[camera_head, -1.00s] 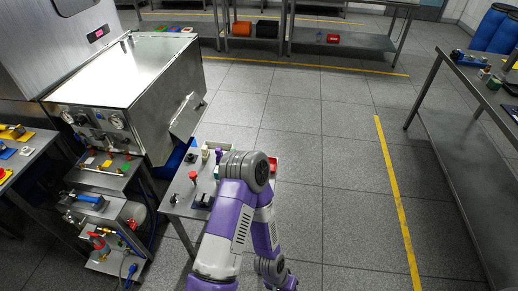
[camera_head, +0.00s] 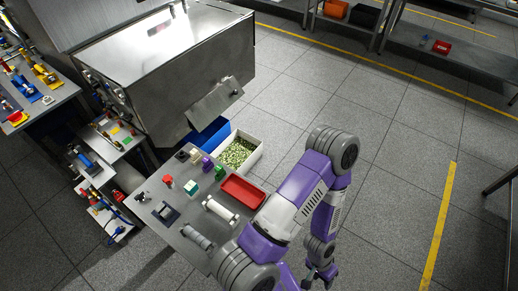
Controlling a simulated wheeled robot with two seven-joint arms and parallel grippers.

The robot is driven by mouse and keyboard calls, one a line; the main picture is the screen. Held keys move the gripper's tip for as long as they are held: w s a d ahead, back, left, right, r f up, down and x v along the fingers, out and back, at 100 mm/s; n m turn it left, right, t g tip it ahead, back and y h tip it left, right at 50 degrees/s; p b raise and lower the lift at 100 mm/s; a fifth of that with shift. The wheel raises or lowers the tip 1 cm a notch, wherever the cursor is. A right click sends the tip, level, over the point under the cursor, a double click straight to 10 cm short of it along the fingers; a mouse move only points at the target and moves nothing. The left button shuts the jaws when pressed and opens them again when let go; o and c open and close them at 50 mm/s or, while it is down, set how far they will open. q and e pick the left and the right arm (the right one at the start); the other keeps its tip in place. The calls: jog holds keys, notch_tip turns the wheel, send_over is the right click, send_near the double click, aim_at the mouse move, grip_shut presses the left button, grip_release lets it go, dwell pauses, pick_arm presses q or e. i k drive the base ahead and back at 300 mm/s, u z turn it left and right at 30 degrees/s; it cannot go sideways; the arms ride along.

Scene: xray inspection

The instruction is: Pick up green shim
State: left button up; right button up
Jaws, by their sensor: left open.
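A small thing with a green top and white sides (camera_head: 191,188) stands on the steel table (camera_head: 157,210), left of a red tray. A small flat yellow-green piece (camera_head: 114,130) lies on the side shelf by the big steel cabinet. I cannot tell which of these is the green shim. My left gripper (camera_head: 320,281) hangs low at the bottom, right of the table and apart from it. It is open and looks empty. My right gripper is not in view.
The table also holds a red tray (camera_head: 243,191), a white cylinder (camera_head: 220,209), a grey cylinder (camera_head: 197,237) and a purple piece (camera_head: 206,165). A white bin (camera_head: 256,158) of green bits stands behind it. Floor to the right is clear.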

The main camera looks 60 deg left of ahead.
aim_at(219, 169)
jog(key=i, duration=1.45)
jog(key=u, duration=3.9)
jog(key=i, duration=0.5)
